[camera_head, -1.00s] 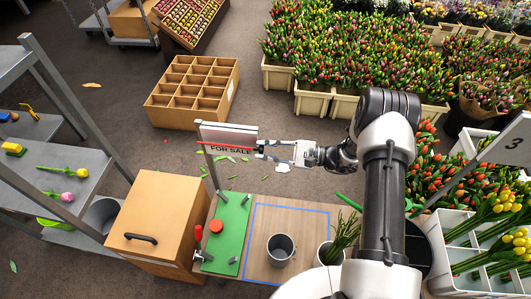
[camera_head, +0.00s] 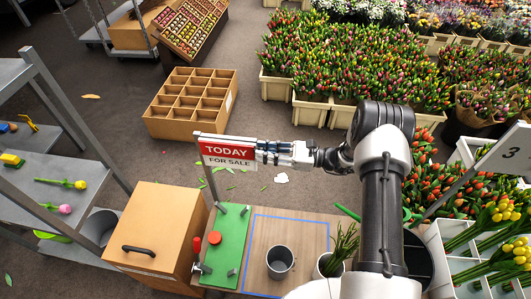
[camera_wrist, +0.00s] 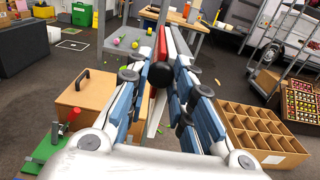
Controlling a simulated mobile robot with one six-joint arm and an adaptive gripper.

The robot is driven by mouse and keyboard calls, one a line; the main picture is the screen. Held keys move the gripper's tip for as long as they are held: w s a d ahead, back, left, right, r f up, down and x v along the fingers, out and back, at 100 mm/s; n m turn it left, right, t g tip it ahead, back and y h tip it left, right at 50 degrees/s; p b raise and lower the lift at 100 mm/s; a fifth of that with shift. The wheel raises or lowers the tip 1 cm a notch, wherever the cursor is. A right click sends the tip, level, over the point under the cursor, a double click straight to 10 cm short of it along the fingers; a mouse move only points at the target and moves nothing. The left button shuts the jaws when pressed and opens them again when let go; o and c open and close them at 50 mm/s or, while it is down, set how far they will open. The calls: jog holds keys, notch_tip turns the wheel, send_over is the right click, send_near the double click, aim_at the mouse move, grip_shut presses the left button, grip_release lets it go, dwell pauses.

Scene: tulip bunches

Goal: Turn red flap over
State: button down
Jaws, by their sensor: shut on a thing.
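The red flap (camera_head: 222,151) stands upright at the top of the sign, its red face reading "TODAY" toward the head camera. Below it the white sign board (camera_head: 230,163) reads "FOR SALE". My gripper (camera_head: 258,152) is shut on the flap's right edge. In the wrist view the flap (camera_wrist: 162,42) shows nearly edge-on, red on one side, running between the blue-padded fingers of my gripper (camera_wrist: 161,75). The fingers hide part of the flap there.
A grey cup (camera_head: 280,262) stands inside a blue outline. A wooden cabinet (camera_head: 150,225) is at left; a compartment box (camera_head: 190,105) lies on the floor behind.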

dwell(0.4)
jog(key=c, duration=1.4)
grip_release()
jog(key=s+d, duration=0.2)
jog(key=d, duration=1)
jog(key=shift+s+a, duration=0.1)
